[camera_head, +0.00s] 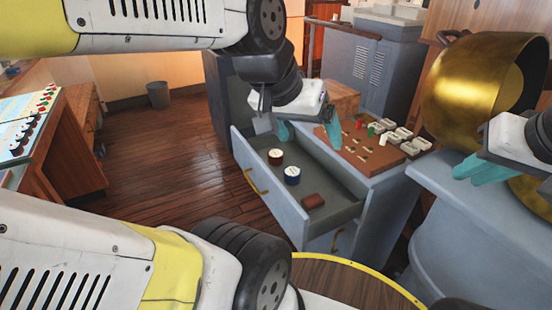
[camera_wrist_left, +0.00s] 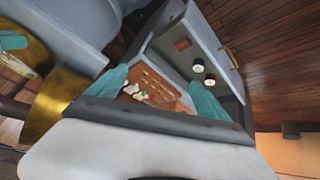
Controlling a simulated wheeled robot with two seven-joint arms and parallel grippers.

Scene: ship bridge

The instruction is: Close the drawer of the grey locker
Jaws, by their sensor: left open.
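The grey locker (camera_head: 382,200) has its top drawer (camera_head: 325,214) pulled out toward the lower left. A brass handle (camera_head: 256,182) is on the drawer front. Inside lie a brown round container (camera_head: 275,157), a blue round container (camera_head: 292,175) and a small brown block (camera_head: 313,201). My left gripper (camera_head: 308,133) is open and empty, above the drawer's inner end by the locker top. In the left wrist view its fingers (camera_wrist_left: 160,92) are spread, with the open drawer (camera_wrist_left: 166,43) beyond them. My right gripper (camera_head: 507,177) has its fingers apart, right of the locker beside a brass vessel.
A brown slotted board (camera_head: 358,158) with red, green and white pieces lies on the locker top. The large brass vessel (camera_head: 470,95) stands at right. A wooden cabinet (camera_head: 85,150) is at left. The wooden floor (camera_head: 175,160) in front of the drawer is clear.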

